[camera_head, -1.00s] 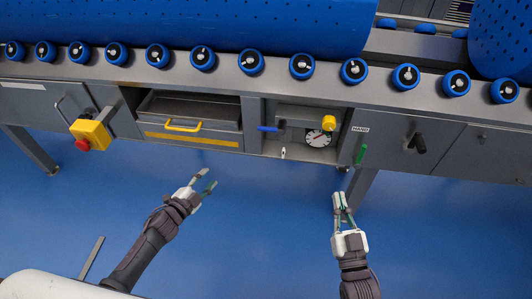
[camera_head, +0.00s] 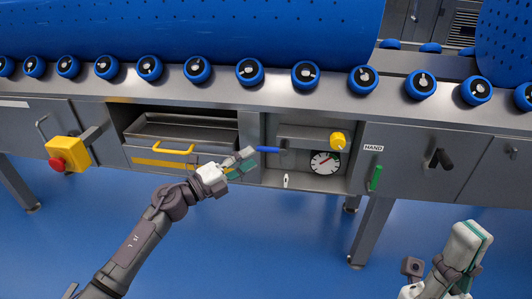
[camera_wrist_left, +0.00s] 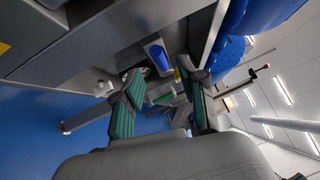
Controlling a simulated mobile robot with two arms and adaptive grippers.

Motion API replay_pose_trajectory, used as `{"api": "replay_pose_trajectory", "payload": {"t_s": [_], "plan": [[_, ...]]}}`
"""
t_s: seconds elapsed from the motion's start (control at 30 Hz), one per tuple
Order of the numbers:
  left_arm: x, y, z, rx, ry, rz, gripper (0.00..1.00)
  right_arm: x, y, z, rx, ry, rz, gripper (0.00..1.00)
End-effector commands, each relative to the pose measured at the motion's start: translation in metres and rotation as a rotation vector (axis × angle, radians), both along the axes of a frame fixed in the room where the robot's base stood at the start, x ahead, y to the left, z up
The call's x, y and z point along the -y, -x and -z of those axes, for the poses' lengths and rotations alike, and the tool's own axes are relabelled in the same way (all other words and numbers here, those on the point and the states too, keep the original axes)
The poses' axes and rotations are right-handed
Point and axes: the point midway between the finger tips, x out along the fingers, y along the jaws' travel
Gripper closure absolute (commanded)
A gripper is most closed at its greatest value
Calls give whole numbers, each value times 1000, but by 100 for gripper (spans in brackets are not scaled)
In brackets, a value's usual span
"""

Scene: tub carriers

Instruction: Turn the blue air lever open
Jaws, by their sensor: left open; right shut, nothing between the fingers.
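The blue air lever (camera_head: 267,150) points left, roughly level, from the open recess in the machine's front, beside the gauge. My left gripper (camera_head: 248,162) is open just left of the lever's tip, with its fingers towards it. In the left wrist view the blue lever (camera_wrist_left: 159,58) shows end-on beyond and between the open fingers (camera_wrist_left: 165,88); I see no contact. My right gripper (camera_head: 470,245) is shut and empty at the lower right, away from the machine front.
A round gauge (camera_head: 324,163), a yellow knob (camera_head: 337,140) and a small white switch (camera_head: 286,180) sit in the recess. A green handle (camera_head: 376,177) is to its right. A drawer with a yellow handle (camera_head: 174,150) is left. A red stop button (camera_head: 57,164) is far left.

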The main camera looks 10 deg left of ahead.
Motion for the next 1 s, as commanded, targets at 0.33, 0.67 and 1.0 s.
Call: {"api": "replay_pose_trajectory", "payload": {"t_s": [0.33, 0.67, 1.0], "plan": [[39, -39, -7, 0, 3, 0, 59, -1, -4, -4, 41, 6, 2, 100], [45, -44, -9, -1, 2, -1, 59, -2, -5, -7, 52, 8, 2, 100], [45, -44, -8, -1, 2, -1, 100, -1, -5, -7, 51, 3, 3, 100]]}}
